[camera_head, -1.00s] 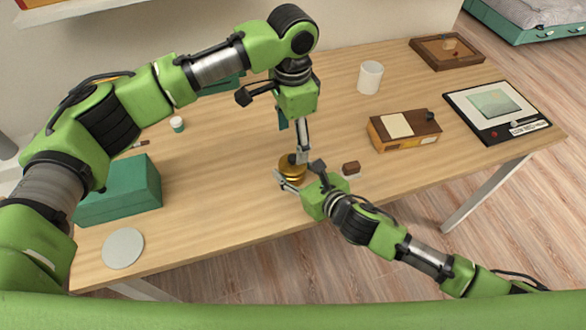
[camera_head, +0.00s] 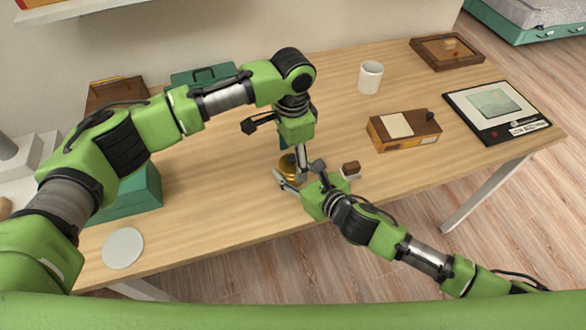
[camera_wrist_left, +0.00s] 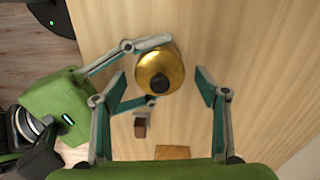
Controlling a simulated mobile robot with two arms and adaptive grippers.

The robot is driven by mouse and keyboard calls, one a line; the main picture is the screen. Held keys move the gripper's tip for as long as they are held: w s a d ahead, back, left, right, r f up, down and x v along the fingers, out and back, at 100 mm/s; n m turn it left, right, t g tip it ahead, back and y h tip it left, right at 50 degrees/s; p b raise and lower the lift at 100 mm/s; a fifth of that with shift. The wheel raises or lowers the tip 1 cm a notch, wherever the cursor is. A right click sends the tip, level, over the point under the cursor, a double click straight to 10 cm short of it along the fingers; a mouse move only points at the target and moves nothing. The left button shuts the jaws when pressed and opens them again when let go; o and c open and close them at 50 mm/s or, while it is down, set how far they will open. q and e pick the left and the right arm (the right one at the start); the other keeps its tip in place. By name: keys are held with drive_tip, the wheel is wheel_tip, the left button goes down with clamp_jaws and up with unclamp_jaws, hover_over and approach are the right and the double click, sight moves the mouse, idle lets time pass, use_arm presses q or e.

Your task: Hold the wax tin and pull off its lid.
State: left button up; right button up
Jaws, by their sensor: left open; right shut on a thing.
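The wax tin (camera_head: 287,174) is round and gold with a dark knob on its lid, at the front middle of the desk. It also shows from above in the left wrist view (camera_wrist_left: 160,64), with the dark knob (camera_wrist_left: 160,84) toward its lower edge. My right gripper (camera_head: 294,178) is shut on the tin's sides, one finger on each side. My left gripper (camera_wrist_left: 162,84) points down over the tin. Its fingers are open, one on each side of the knob and apart from it. In the head view the left gripper partly hides the tin and knob.
A small brown-topped block (camera_head: 350,169) stands close right of the tin. Behind it lies a brown and orange box (camera_head: 405,138). A white mug (camera_head: 370,78) stands farther back. A green box (camera_head: 140,192) and a pale disc (camera_head: 123,248) are at left. The front desk between is clear.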

sight(292, 157)
idle(0.9)
use_arm(q)
drive_tip(key=c, duration=1.5)
drive_tip(key=shift+r, duration=0.2)
drive_tip(key=shift+r, duration=2.85)
use_arm(e)
drive_tip(key=o, duration=1.3)
use_arm(q)
wheel_tip(292, 157, up, 4)
drive_tip(key=shift+r, duration=0.2)
